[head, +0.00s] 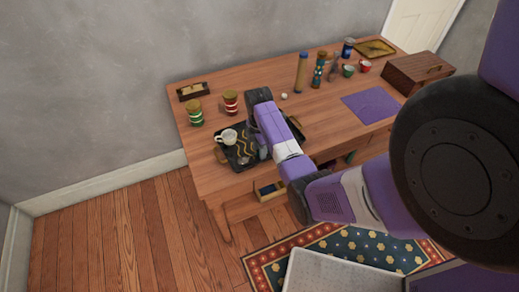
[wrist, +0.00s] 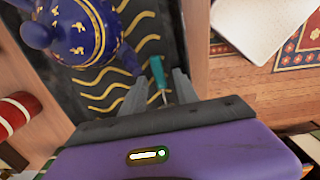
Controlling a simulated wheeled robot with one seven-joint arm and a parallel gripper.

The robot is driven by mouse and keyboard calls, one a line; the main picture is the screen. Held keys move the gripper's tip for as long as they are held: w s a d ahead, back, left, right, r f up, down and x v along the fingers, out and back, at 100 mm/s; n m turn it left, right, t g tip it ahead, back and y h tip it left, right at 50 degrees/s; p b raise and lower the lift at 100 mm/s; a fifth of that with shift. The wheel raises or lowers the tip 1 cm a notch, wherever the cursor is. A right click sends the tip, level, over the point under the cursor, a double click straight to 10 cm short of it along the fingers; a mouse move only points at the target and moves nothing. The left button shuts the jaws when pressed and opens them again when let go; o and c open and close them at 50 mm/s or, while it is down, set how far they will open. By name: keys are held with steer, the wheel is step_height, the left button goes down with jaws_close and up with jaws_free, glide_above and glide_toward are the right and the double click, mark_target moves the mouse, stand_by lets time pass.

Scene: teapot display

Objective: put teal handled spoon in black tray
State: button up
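The black tray with yellow wavy lines (head: 232,153) lies on the left part of the wooden table; it also fills much of the wrist view (wrist: 95,93). The teal handled spoon (wrist: 157,72) shows in the wrist view over the tray surface, handle pointing away from my gripper. My gripper (wrist: 158,78) has its two fingers apart, with the spoon between them and gaps on both sides. I cannot tell whether the spoon touches the tray. In the head view my arm hides the spoon and my fingertips.
A blue and gold teapot (wrist: 75,28) stands on the tray. A white cup (head: 228,137) is on the tray's left. Red (head: 231,103) and green (head: 195,113) striped jars stand behind it. A purple cloth (head: 370,105) and wooden box (head: 418,72) lie to the right.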

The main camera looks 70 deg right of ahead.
step_height(320, 180, up, 12)
steer(key=w+a+f+t, duration=0.1)
steer(key=a+f, duration=0.2)
steer(key=a, duration=0.1)
steer(key=w+a+f+m+h, duration=0.1)
steer(key=a+f, duration=0.2)
steer(key=a, duration=0.1)
steer(key=a+f+t, duration=0.1)
steer(key=a+f, duration=0.2)
steer(key=shift+w+a+f+m+t+h, duration=0.15)
steer(key=shift+w+a+m+t+h, duration=0.15)
steer(key=shift+w+a+m+h, duration=0.1)
steer(key=s+a+r+m+t+h, duration=0.1)
steer(key=s+a+m+t, duration=0.15)
steer(key=a, duration=0.65)
steer(key=s+a+r+m+t, duration=0.1)
steer(key=s+a+t, duration=0.3)
steer(key=a, duration=0.5)
steer(key=s+a+r+m+t+y, duration=0.1)
steer(key=s+a+r+m+t, duration=0.1)
steer(key=r, duration=0.8)
steer(key=s+a+r+m+t+y, duration=0.1)
steer(key=s+a+r+t+y, duration=0.1)
steer(key=s+a+r+t, duration=0.2)
steer(key=s+a+r, duration=0.3)
steer(key=s+r, duration=0.1)
steer(key=r, duration=0.3)
steer(key=shift+a+r+m, duration=0.15)
steer(key=shift+a+m, duration=0.1)
steer(key=shift+m, duration=0.1)
